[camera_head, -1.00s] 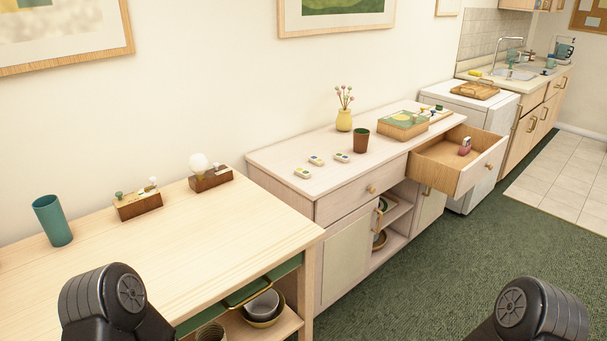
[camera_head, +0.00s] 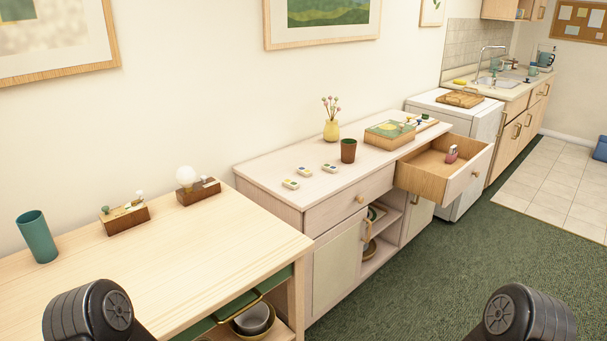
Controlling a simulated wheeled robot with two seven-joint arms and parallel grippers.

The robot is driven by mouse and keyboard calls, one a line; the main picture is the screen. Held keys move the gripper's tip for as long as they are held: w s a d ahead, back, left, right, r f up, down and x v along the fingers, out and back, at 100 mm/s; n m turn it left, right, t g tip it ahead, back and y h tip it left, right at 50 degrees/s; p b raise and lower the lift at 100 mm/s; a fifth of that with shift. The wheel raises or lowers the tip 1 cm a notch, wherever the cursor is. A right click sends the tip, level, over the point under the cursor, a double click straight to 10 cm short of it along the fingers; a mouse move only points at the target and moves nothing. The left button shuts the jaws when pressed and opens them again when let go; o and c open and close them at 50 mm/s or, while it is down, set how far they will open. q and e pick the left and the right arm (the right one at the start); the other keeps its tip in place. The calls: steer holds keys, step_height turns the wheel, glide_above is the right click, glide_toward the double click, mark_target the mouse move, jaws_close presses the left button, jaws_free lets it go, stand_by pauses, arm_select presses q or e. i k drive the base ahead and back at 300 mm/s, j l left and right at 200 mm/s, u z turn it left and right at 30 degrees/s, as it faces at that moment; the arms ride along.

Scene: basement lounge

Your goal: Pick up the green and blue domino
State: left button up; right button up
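Three small white domino-like tiles with coloured marks lie flat and apart on the pale sideboard (camera_head: 265,172). One tile (camera_head: 290,184) is nearest, another tile (camera_head: 304,171) is just behind it, and a third tile (camera_head: 329,168) is to the right. Their marks are too small to tell surely which one is green and blue. Only dark rounded parts of my two arms show at the bottom left and bottom right. Neither gripper is in view, and both arms are well short of the tiles.
An open drawer (camera_head: 470,182) juts out at right. A wooden table (camera_head: 190,240) holds a teal cup (camera_head: 37,237). Green carpet is clear at right.

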mark_target(332, 169)
steer(key=i+l+z, duration=0.1)
steer(key=i+l, duration=0.2)
steer(key=i, duration=0.15)
steer(key=i+l+z, duration=0.1)
steer(key=i+l, duration=0.15)
steer(key=i, duration=0.25)
steer(key=i+l+z, duration=0.15)
steer(key=i, duration=0.3)
steer(key=i+l+z, duration=0.1)
steer(key=i+l, duration=0.15)
steer(key=i, duration=0.25)
steer(key=i+l+z, duration=0.1)
steer(key=i, duration=0.4)
